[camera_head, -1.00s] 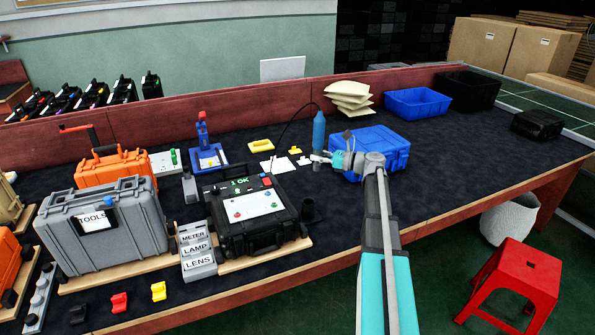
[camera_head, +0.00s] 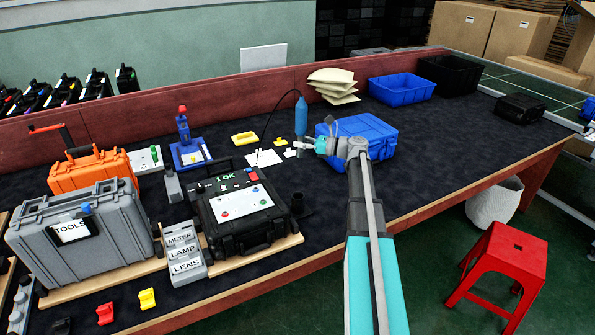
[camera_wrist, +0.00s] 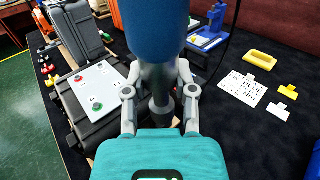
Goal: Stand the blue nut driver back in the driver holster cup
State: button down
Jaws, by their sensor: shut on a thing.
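My gripper (camera_head: 305,146) is shut on the blue nut driver (camera_head: 301,117), holding it upright with its thick blue handle above the fingers. In the wrist view the handle (camera_wrist: 160,28) fills the top centre between the fingers of my gripper (camera_wrist: 160,75). A dark part below the fingers there could be the driver's shank or the cup; I cannot tell.
The black case (camera_head: 228,238) with a white panel stands left of the cup. A blue case (camera_head: 375,131) is close to the right of my gripper. A thin black cable (camera_head: 272,118) arcs beside the driver. A yellow tray (camera_head: 244,139) and white cards lie behind. Bench space right of the cup is clear.

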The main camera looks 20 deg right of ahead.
notch_tip(320, 180, down, 11)
jog(key=a+b, duration=0.1)
jog(key=b, duration=1)
jog(key=shift+f, duration=0.2)
jog(key=shift+s+f+h, duration=0.1)
jog(key=shift+h, duration=0.2)
